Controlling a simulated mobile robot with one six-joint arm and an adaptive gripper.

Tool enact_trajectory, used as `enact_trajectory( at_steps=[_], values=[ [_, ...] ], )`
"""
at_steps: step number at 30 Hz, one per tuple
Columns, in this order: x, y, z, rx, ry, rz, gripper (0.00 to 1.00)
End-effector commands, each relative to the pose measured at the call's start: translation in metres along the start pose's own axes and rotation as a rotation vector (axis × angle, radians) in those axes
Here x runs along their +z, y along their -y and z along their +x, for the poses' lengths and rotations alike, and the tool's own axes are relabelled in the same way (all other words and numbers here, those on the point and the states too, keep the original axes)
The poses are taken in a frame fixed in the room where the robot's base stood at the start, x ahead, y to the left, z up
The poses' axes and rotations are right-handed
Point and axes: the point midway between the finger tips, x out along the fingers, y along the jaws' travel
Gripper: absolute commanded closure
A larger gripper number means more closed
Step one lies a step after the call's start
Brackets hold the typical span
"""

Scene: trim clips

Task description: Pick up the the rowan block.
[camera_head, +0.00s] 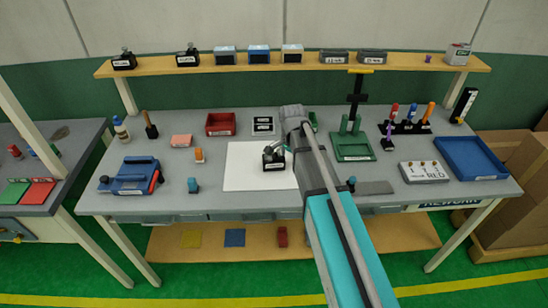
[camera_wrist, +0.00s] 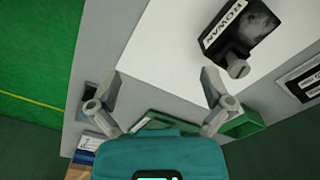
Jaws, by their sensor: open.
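The rowan block (camera_head: 273,160) is a small black block with a white label and a knob, standing on the white sheet (camera_head: 240,178) in the middle of the bench. In the wrist view the block (camera_wrist: 238,38) shows at the upper right, its label reading ROWAN. My gripper (camera_wrist: 160,92) is open, with nothing between its two grey fingers. The block lies beyond the right finger, outside the gap, and looks apart from it. In the head view my arm hides much of the gripper.
Similar black labelled blocks (camera_head: 124,62) stand on the back shelf (camera_head: 215,67). A green stand (camera_head: 352,147), a red bin (camera_head: 221,124) and a blue tray (camera_head: 470,158) are on the bench. The white sheet is clear left of the block.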

Motion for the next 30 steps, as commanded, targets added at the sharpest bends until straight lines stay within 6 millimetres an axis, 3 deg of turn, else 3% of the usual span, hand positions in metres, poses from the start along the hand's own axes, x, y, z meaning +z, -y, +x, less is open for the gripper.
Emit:
enact_trajectory(
  at_steps=[1, 3, 12, 18, 30],
  values=[
    [-0.003, 0.019, -0.011, 0.000, 0.000, 0.057, 0.00],
    [-0.004, 0.037, -0.019, 0.000, 0.000, 0.144, 0.00],
    [-0.003, 0.099, -0.043, 0.000, 0.000, 0.466, 0.00],
    [-0.001, 0.113, -0.048, 0.000, 0.000, 0.556, 0.00],
    [0.000, 0.113, -0.046, 0.000, 0.000, 0.564, 0.00]
  ],
)
